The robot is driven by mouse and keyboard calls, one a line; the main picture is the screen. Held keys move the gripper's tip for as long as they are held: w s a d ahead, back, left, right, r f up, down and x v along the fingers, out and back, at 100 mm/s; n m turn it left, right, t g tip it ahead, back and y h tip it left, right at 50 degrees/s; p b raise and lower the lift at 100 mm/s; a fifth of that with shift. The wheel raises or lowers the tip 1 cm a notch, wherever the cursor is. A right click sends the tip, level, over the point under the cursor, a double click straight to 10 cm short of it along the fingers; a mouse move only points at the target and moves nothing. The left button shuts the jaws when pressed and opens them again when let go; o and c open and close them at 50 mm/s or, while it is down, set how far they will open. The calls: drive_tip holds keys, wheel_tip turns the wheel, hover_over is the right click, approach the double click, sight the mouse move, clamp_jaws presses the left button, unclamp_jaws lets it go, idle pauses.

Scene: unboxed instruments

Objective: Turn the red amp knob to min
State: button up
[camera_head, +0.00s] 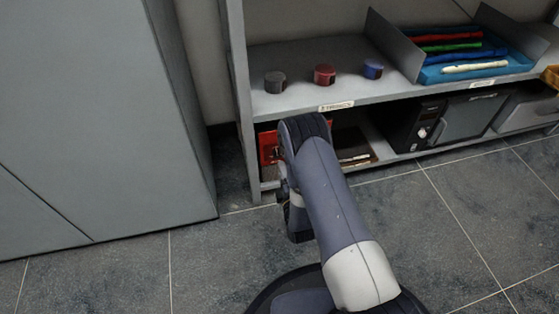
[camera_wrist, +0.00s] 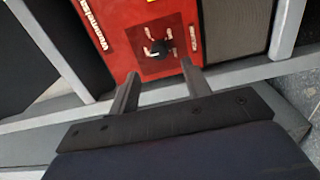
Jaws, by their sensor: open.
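The red amp (camera_wrist: 120,25) fills the upper middle of the wrist view, with white lettering along its left edge. A small black knob (camera_wrist: 159,47) sits in a darker square on its face, with pale marks around it. My gripper (camera_wrist: 160,69) is open and empty. Its two fingers point toward the amp, one on either side of the knob's line, and appear apart from the knob. In the head view the red amp (camera_head: 268,147) shows on the lower shelf, mostly hidden behind my arm. The fingers are not clear in that view.
The upper shelf (camera_head: 300,104) holds grey (camera_head: 275,82), red (camera_head: 324,75) and blue (camera_head: 373,69) cylinders. A blue tray (camera_head: 428,76) of coloured recorders lies to the right. A black device (camera_head: 412,127) stands on the lower shelf. A grey cabinet (camera_head: 100,120) stands left; floor is clear at right.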

sight(277, 156)
drive_tip(key=v, duration=0.4)
drive_tip(key=shift+s+p, duration=0.2)
drive_tip(key=shift+p, duration=0.2)
drive_tip(key=b+x, duration=0.3)
drive_tip(key=x, duration=0.7)
drive_tip(key=shift+w+f+b, duration=0.1)
drive_tip(key=shift+w+b, duration=0.15)
drive_tip(key=shift+b, duration=0.05)
drive_tip(key=shift+w, duration=0.25)
